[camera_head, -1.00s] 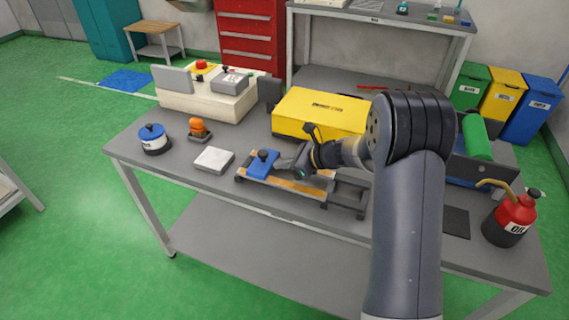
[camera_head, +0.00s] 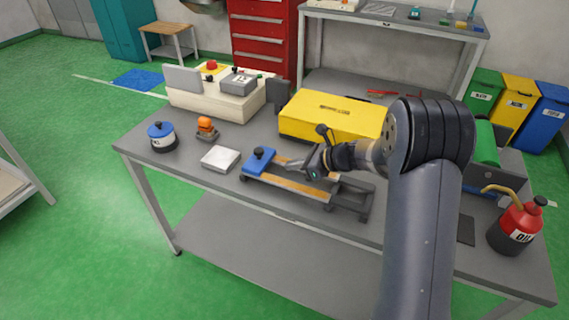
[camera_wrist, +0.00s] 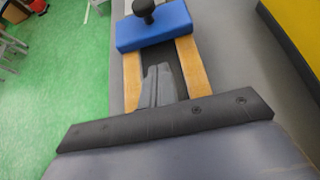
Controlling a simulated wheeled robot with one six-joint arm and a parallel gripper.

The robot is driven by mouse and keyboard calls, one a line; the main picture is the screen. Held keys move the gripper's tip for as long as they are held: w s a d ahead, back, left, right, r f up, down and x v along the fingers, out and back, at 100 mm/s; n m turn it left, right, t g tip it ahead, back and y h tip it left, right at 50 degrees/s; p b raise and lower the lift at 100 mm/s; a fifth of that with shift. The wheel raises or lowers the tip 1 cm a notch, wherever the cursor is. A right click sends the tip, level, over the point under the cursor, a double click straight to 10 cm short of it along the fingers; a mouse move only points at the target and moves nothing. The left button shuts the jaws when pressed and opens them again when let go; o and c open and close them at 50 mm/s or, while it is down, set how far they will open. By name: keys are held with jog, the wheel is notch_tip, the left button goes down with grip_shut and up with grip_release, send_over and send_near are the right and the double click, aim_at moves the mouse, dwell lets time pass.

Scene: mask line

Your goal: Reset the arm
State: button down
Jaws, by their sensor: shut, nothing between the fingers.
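My gripper (camera_head: 294,164) is at the end of my arm, low over a wooden-railed slide fixture (camera_head: 300,188) on the grey workbench. Its fingers are together with nothing between them. In the wrist view, the gripper (camera_wrist: 158,88) shows as grey fingers pointing toward a blue block (camera_wrist: 153,28) with a black knob. The blue block (camera_head: 259,163) sits at the left end of the rails. The fingertips are apart from the block, with a short gap. Whether the fingers touch the rails cannot be told.
A yellow case (camera_head: 330,115) stands close behind the gripper. A white block (camera_head: 220,158), an orange-topped item (camera_head: 206,128) and a blue-lidded pot (camera_head: 161,136) are at the left. A red oil can (camera_head: 517,225) and a green roller (camera_head: 486,143) are at the right.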

jog(key=v, duration=0.8)
jog(key=shift+d+r, duration=0.2)
jog(key=shift+d, duration=0.05)
jog(key=shift+a, duration=0.1)
send_near(269, 162)
jog(key=f, duration=0.1)
jog(key=a+f, duration=0.1)
jog(key=f, duration=0.1)
jog(key=shift+w+a, duration=0.1)
jog(key=shift+w, duration=0.1)
jog(key=a, duration=0.1)
jog(key=w+a, duration=0.1)
jog(key=a, duration=0.1)
jog(key=shift+w+a+f, duration=0.1)
jog(key=shift+a+f, duration=0.05)
jog(key=shift+f, duration=0.05)
jog(key=shift+w+a, duration=0.15)
jog(key=shift+a, duration=0.3)
jog(key=shift+d+r, duration=0.15)
